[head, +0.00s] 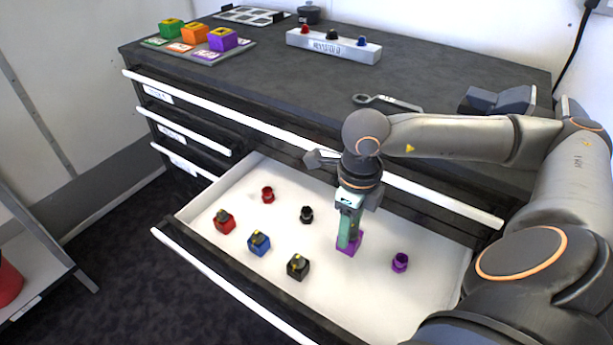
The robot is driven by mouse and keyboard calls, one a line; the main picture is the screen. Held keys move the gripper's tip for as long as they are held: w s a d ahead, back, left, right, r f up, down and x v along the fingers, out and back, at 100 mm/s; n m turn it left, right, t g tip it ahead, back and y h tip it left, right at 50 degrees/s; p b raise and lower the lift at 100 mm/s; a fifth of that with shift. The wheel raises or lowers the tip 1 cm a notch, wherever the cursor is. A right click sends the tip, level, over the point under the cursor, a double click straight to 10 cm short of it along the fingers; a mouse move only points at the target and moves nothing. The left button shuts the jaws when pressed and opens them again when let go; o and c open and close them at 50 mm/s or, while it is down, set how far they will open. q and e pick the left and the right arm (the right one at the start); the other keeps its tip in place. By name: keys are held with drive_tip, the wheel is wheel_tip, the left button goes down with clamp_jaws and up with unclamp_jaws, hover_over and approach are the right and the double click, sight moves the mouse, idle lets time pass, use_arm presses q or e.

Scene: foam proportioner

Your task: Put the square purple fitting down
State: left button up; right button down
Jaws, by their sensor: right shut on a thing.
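The square purple fitting (356,243) is in the open white drawer (340,303), right of the middle. My right gripper (348,238) points down into the drawer and is shut on this fitting. The fingers cover much of the fitting, and I cannot tell whether its underside touches the drawer floor. My left gripper is not in view.
The drawer also holds a round purple fitting (400,262), square black (298,266), blue (259,243) and red (224,222) fittings, and round black (306,214) and red (267,195) ones. A wrench (388,102) lies on the worktop (290,85). Drawer floor at front right is clear.

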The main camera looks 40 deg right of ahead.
drive_tip(key=w+a+f, duration=0.1)
drive_tip(key=w+f, duration=0.2)
drive_tip(key=w, duration=0.1)
drive_tip(key=w+a+f, duration=0.1)
drive_tip(key=w+f, duration=0.2)
drive_tip(key=w, duration=0.1)
drive_tip(key=w+a+f, duration=0.1)
drive_tip(key=w+f, duration=0.2)
drive_tip(key=shift+w+a+f+b, duration=0.15)
drive_tip(key=shift+w+a+b, duration=0.15)
drive_tip(key=shift+w+b, duration=0.1)
drive_tip(key=shift+f, duration=1.4)
drive_tip(key=shift+f, duration=0.1)
drive_tip(key=shift+c, duration=1.7)
unclamp_jaws()
drive_tip(key=shift+s+f, duration=0.1)
wheel_tip(320, 180, up, 12)
drive_tip(key=p, duration=0.1)
drive_tip(key=shift+r, duration=0.2)
